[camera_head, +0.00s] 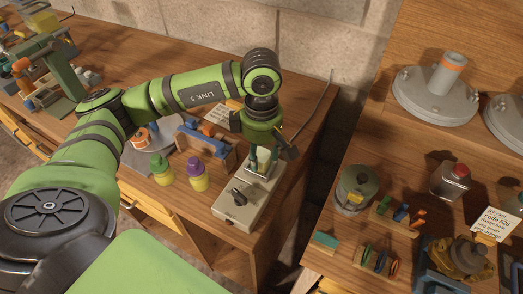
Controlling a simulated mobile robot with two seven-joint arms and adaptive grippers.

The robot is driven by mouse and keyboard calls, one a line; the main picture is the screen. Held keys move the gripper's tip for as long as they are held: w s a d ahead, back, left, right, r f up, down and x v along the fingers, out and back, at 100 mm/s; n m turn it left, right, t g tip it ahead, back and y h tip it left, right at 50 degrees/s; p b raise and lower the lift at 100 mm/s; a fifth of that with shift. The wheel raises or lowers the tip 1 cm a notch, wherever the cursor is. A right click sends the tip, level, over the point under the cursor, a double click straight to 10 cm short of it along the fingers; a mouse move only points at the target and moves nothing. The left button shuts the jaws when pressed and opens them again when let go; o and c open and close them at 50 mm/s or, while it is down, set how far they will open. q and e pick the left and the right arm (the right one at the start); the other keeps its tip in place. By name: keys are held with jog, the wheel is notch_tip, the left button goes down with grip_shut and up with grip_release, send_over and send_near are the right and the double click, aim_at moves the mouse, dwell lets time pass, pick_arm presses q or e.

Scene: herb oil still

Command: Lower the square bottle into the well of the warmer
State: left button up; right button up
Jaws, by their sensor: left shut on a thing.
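The warmer (234,208) is a cream box with a dark knob, near the right end of the left bench. Its well is at the back end, largely hidden by the bottle and my fingers. My left gripper (263,158) points down over that end and is shut on the square bottle (262,156), a small pale and greenish thing between the fingers. The bottle looks upright. I cannot tell whether its base is inside the well or just above it. My right gripper is out of view.
A green-capped bottle (161,170) and a purple-capped bottle (198,175) stand left of the warmer, with a wooden rack (205,152) behind. A gap separates this bench from the right one, which holds a metal can (450,181) and a round grey-green pot (356,187).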

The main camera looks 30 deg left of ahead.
pick_arm(q)
jog(key=shift+f+b, duration=0.3)
jog(key=shift+b, duration=0.05)
jog(key=o, duration=1.4)
jog(key=shift+c, duration=0.6)
jog(key=shift+r+p, duration=1.8)
jog(key=shift+r, duration=1.75)
